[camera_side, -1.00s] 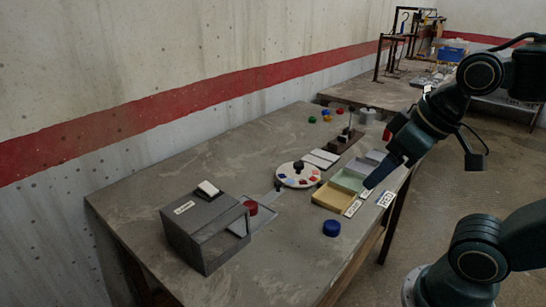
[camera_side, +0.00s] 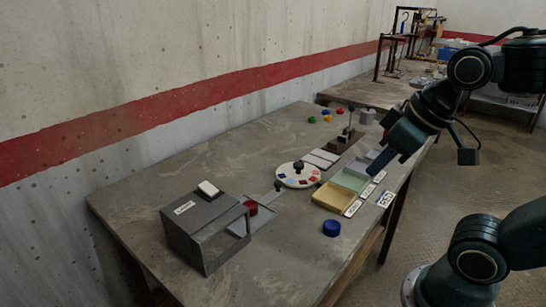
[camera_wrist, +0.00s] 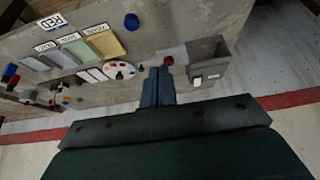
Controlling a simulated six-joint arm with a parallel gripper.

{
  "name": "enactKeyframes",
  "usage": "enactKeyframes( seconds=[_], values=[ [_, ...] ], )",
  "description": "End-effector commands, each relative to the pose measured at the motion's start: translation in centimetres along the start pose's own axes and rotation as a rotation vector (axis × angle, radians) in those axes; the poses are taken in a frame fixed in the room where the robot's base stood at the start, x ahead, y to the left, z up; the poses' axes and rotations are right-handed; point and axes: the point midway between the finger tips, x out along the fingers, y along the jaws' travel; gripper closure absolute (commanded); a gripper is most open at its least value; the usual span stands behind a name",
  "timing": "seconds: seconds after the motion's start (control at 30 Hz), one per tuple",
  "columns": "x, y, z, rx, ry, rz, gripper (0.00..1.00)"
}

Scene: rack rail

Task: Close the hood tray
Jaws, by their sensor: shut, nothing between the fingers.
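The grey hood (camera_side: 205,235) is a box with a clear front panel on the near left of the table in the side view. Its flat grey tray (camera_side: 262,222) sticks out on the right, with a red round piece (camera_side: 251,207) near the hood opening and a small handle (camera_side: 277,187) at the outer end. In the wrist view the hood (camera_wrist: 207,52) is upper right, with the tray (camera_wrist: 172,52) beside it. My gripper (camera_side: 375,170) is shut and empty above the coloured bins, well right of the tray. Its fingers (camera_wrist: 158,74) are together in the wrist view.
A round white palette (camera_side: 298,182) lies between the tray and the bins. The bins (camera_side: 333,201) have label cards in front. A blue cap (camera_side: 332,228) sits near the front edge. White slabs (camera_side: 319,159) and a dark stand (camera_side: 343,141) are behind. The table's left back is clear.

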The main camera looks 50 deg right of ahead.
Motion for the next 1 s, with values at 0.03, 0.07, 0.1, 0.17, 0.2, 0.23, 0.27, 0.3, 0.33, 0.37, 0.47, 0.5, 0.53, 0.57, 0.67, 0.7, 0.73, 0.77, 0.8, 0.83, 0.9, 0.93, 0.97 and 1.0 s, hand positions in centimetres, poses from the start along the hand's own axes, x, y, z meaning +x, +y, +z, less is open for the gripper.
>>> enactKeyframes(
  seconds=[0.03, 0.07, 0.1, 0.17, 0.2, 0.23, 0.27, 0.3, 0.33, 0.37, 0.47, 0.5, 0.53, 0.57, 0.67, 0.7, 0.73, 0.77, 0.8, 0.83, 0.9, 0.93, 0.97, 1.0],
  values=[
    [0.2, 0.1, -0.6, 0.002, -0.007, -0.001, 1.00],
    [0.3, 0.1, -1.0, 0.002, -0.010, -0.002, 1.00],
    [0.5, 0.2, -1.6, 0.001, -0.015, -0.005, 1.00],
    [0.8, 0.4, -2.6, 0.001, -0.023, -0.010, 1.00],
    [1.0, 0.5, -3.3, 0.001, -0.029, -0.015, 1.00],
    [1.2, 0.6, -3.9, 0.001, -0.034, -0.018, 1.00],
    [1.4, 0.7, -4.4, 0.001, -0.039, -0.022, 1.00],
    [1.8, 0.9, -5.1, 0.001, -0.044, -0.027, 1.00],
    [2.0, 1.1, -5.7, 0.000, -0.048, -0.031, 1.00],
    [2.3, 1.3, -6.2, 0.001, -0.051, -0.036, 1.00],
    [3.3, 2.0, -7.9, 0.002, -0.063, -0.051, 1.00],
    [3.7, 2.4, -8.6, 0.004, -0.068, -0.058, 1.00],
    [4.1, 2.6, -9.1, 0.005, -0.072, -0.064, 1.00],
    [4.4, 2.9, -9.6, 0.006, -0.074, -0.069, 1.00],
    [5.7, 3.9, -11.1, 0.011, -0.083, -0.088, 1.00],
    [6.2, 4.4, -11.7, 0.013, -0.086, -0.097, 1.00],
    [6.6, 4.8, -12.1, 0.015, -0.089, -0.103, 1.00],
    [7.0, 5.1, -12.5, 0.017, -0.091, -0.109, 1.00],
    [7.6, 5.7, -13.0, 0.020, -0.093, -0.118, 1.00],
    [8.0, 6.1, -13.4, 0.023, -0.094, -0.124, 1.00],
    [9.1, 7.1, -14.2, 0.029, -0.098, -0.140, 1.00],
    [9.5, 7.5, -14.6, 0.032, -0.099, -0.148, 1.00],
    [10.0, 8.0, -14.9, 0.035, -0.100, -0.155, 1.00],
    [10.6, 8.7, -15.2, 0.039, -0.101, -0.165, 1.00]
  ],
)
